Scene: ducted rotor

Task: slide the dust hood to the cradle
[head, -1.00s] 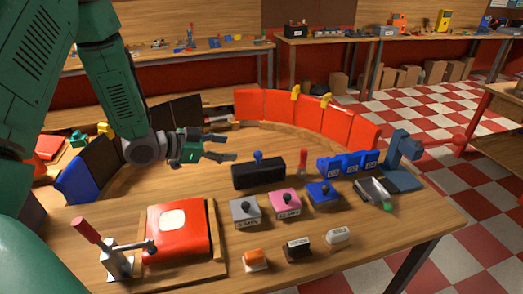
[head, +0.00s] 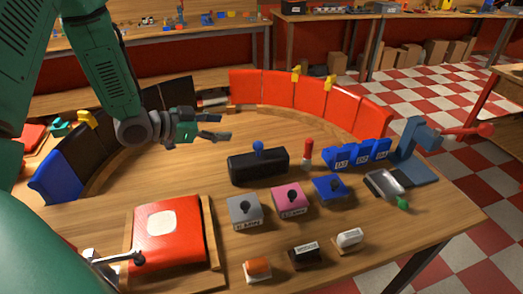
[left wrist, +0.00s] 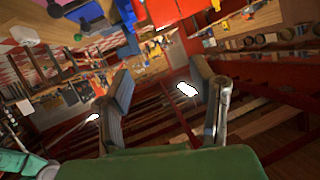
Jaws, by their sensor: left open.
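No label marks the dust hood or the cradle, so I cannot tell for certain which they are. A long black block with a blue knob (head: 258,168) stands mid-table. A red padded cover with a pale patch (head: 170,236) lies in a wooden frame (head: 212,246) at front left. My left gripper (head: 217,127) is open and empty above the table, behind and left of the black block, touching nothing. Its two spread fingers also show in the left wrist view (left wrist: 158,70), with nothing between them. My right gripper is not in view.
Red curved panels (head: 308,95) rim the table's back. Grey, pink and blue knobbed blocks (head: 290,201) stand in front of the black block, with small labelled blocks (head: 304,255) nearer. A red peg (head: 307,152), blue numbered blocks (head: 357,154) and a blue-grey stand (head: 414,148) are at right.

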